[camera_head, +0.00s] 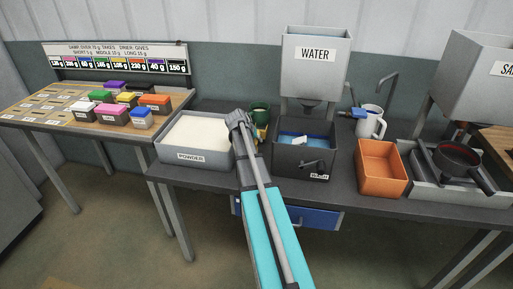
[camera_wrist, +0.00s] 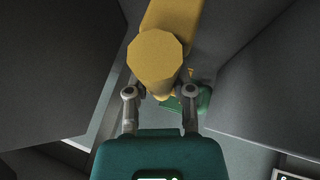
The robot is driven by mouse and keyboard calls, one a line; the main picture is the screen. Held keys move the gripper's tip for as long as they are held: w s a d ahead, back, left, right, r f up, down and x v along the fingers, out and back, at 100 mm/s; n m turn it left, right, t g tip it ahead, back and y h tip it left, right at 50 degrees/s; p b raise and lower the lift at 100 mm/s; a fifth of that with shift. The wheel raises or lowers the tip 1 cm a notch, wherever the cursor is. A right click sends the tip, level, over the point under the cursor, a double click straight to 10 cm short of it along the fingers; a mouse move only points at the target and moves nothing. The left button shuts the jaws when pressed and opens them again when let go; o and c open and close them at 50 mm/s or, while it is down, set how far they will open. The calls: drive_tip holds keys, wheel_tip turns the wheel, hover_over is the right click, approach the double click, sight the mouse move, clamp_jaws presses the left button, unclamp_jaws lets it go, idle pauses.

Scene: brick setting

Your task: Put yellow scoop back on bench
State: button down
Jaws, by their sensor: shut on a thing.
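The yellow scoop (camera_wrist: 155,62) is in the wrist view, its blunt eight-sided end facing the camera, between the two fingers of my gripper (camera_wrist: 161,88). The gripper is shut on it. In the head view a small yellow part of the scoop (camera_head: 262,133) shows beside my arm, between the powder bin and the dark box below the water tank. My arm hides most of the gripper there. I cannot tell whether the scoop touches the bench (camera_head: 216,180).
The powder bin (camera_head: 192,160) is to the left and the dark box (camera_head: 303,163) to the right, so the gap is narrow. An orange bin (camera_head: 381,170) stands farther right.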

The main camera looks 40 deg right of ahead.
drive_tip(key=shift+w+d+f+b, duration=0.1)
drive_tip(key=shift+d+f+b, duration=0.2)
drive_tip(key=shift+f, duration=0.25)
drive_tip(key=shift+a+f+b, duration=0.1)
drive_tip(key=shift+f+b, duration=1.1)
drive_tip(key=shift+b, duration=0.05)
drive_tip(key=shift+f, duration=0.1)
drive_tip(key=shift+c, duration=2.4)
unclamp_jaws()
drive_tip(key=shift+p+v, duration=0.65)
drive_tip(key=shift+v, duration=0.15)
drive_tip(key=p+v, duration=0.8)
drive_tip(key=v, duration=0.2)
drive_tip(key=shift+r, duration=0.25)
drive_tip(key=shift+a, duration=0.2)
drive_tip(key=shift+p, duration=0.3)
